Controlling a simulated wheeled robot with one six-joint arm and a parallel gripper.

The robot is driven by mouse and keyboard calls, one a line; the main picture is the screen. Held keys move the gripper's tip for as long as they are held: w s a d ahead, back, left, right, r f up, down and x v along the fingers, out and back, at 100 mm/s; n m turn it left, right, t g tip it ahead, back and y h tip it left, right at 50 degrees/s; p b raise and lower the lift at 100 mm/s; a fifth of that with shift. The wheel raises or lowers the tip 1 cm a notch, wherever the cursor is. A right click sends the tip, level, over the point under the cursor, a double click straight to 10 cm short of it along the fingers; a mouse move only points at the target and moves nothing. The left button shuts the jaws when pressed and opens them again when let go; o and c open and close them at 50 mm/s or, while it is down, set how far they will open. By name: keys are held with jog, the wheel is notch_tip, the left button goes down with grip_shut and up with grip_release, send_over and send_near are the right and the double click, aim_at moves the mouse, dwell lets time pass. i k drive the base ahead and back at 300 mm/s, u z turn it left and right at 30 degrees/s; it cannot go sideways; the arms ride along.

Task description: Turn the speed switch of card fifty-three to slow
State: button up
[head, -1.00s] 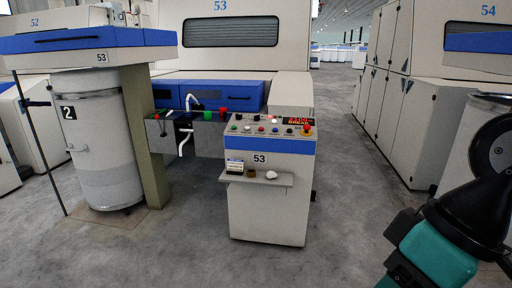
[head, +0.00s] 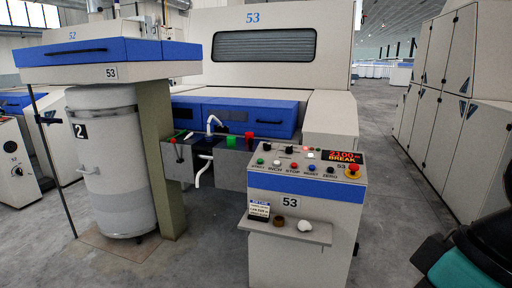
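The control stand of card fifty-three (head: 305,190) stands in the middle of the head view, with a blue band and a "53" plate. Its sloped top panel carries a row of coloured buttons. Behind them are small dark knobs, one of them a black knob (head: 289,150); their labels are too small to read, so I cannot tell which is the speed switch or where it points. A red-lit display (head: 343,156) reads about "2100" over "BREAK". My gripper is not in view; only a teal and black part of my arm shows at the lower right, apart from the stand.
A red mushroom button (head: 353,171) sits at the panel's right end. A small shelf (head: 285,231) with a card and small items juts from the stand's front. A grey can (head: 117,165) stands at left. Grey floor is open to the right, before the cabinets (head: 439,90).

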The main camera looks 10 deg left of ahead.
aim_at(267, 146)
jog(key=u, duration=1.85)
jog(key=i, duration=0.75)
jog(key=z, duration=1.35)
jog(key=i, duration=0.4)
jog(key=u, duration=1.15)
jog(key=i, duration=1.4)
jog(key=z, duration=0.5)
jog(key=i, duration=0.65)
jog(key=z, duration=0.75)
